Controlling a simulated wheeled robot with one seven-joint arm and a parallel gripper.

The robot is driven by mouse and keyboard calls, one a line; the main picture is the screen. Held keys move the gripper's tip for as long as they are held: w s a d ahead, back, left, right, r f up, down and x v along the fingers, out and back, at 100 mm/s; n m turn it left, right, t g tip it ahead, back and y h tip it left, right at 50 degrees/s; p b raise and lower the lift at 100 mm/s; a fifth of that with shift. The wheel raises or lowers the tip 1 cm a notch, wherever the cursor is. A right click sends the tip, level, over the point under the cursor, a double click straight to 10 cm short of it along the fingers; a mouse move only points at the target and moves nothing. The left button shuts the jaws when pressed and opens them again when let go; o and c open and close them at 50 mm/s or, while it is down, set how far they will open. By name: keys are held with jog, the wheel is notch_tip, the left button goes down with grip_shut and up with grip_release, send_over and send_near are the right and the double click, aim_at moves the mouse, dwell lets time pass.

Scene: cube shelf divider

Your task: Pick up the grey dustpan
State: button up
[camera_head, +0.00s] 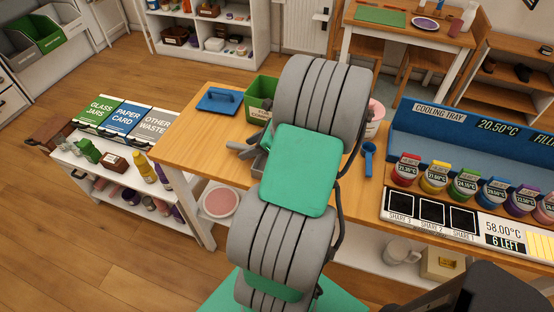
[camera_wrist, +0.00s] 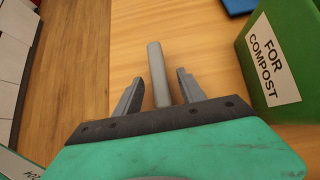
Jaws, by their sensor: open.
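The grey dustpan shows in the wrist view as a straight round handle (camera_wrist: 156,65) over the wooden tabletop. My gripper (camera_wrist: 158,88) is open, with one finger on each side of the handle and a visible gap on both sides. The handle's near end runs behind the gripper body, which hides the pan in that view. In the head view my gripper (camera_head: 243,147) is low over the table's left part.
A green compost bin (camera_wrist: 277,65) stands close right of my gripper. A blue dustpan (camera_head: 219,100) lies behind on the table (camera_head: 185,135). A blue scoop (camera_head: 368,158) and cooling tray (camera_head: 450,135) with several jars are to the right. Labelled waste bins (camera_head: 125,118) stand left.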

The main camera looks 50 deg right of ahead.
jog(key=shift+w+a+f, duration=0.2)
jog(key=shift+w+f, duration=0.25)
jog(key=shift+f, duration=0.05)
jog(key=shift+c, duration=0.2)
grip_shut()
